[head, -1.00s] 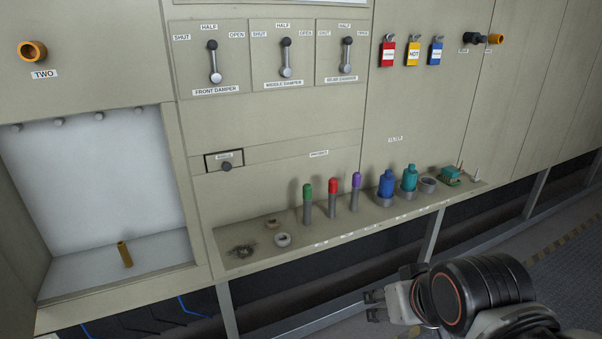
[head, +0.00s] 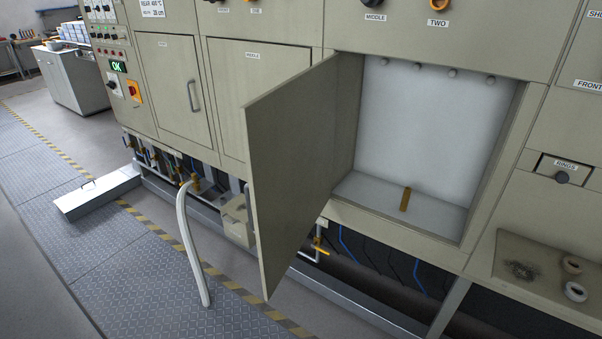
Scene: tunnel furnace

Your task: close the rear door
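A large beige door (head: 300,175) stands swung open toward me in the middle of the head view. It is attached at the left side of a white-lined compartment (head: 440,140) and shows no readable label. Left of it is a closed door (head: 178,85) with a grey vertical handle (head: 192,96); its small label is too faint to read for certain. Between them is a panel (head: 235,95) with a label that seems to read MIDDLE, partly hidden by the open door. My gripper is not in view.
A brass peg (head: 405,199) stands on the compartment floor. A white curved hose or bar (head: 190,245) rises in front of the furnace. A long grey metal box (head: 97,193) lies on the floor. The plated floor (head: 130,270) at the left is open.

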